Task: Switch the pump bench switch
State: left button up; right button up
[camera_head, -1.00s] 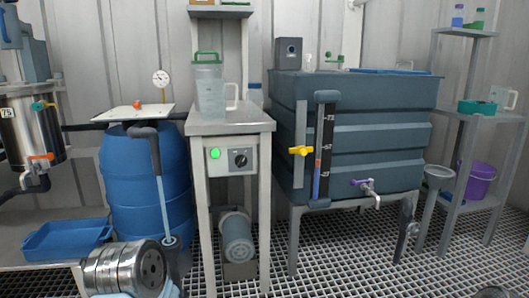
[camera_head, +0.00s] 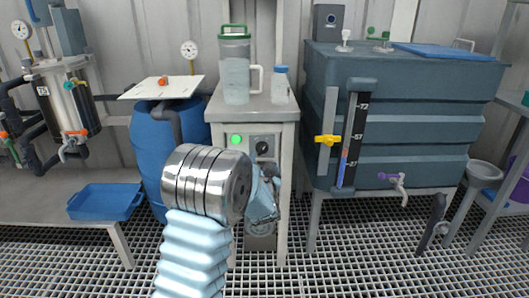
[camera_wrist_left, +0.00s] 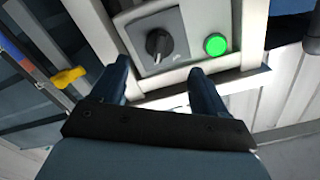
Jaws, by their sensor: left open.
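The pump bench (camera_head: 278,109) stands in the middle of the head view. Its front panel carries a black rotary switch (camera_head: 262,148) and a lit green lamp (camera_head: 236,140). In the left wrist view the switch (camera_wrist_left: 157,43) is a black knob on a grey plate, with the green lamp (camera_wrist_left: 215,44) to its right. My left gripper (camera_head: 268,190) is in front of the bench just below the switch, partly behind my own wrist. In the left wrist view its two fingers (camera_wrist_left: 158,88) are open and empty, pointing at the panel, with the knob beyond them. My right gripper is not seen.
A lidded jug (camera_head: 236,75) and a small blue-capped bottle (camera_head: 280,86) stand on the bench top. A blue barrel (camera_head: 150,155) is to the left. A large dark tank (camera_head: 430,120) with a yellow valve handle (camera_head: 327,140) is close on the right.

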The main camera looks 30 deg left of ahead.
aim_at(262, 151)
pick_arm(q)
jog(key=x, duration=0.7)
jog(key=shift+w, duration=0.1)
jog(key=shift+c, duration=0.2)
jog(key=c, duration=1)
jog(key=shift+f, duration=0.1)
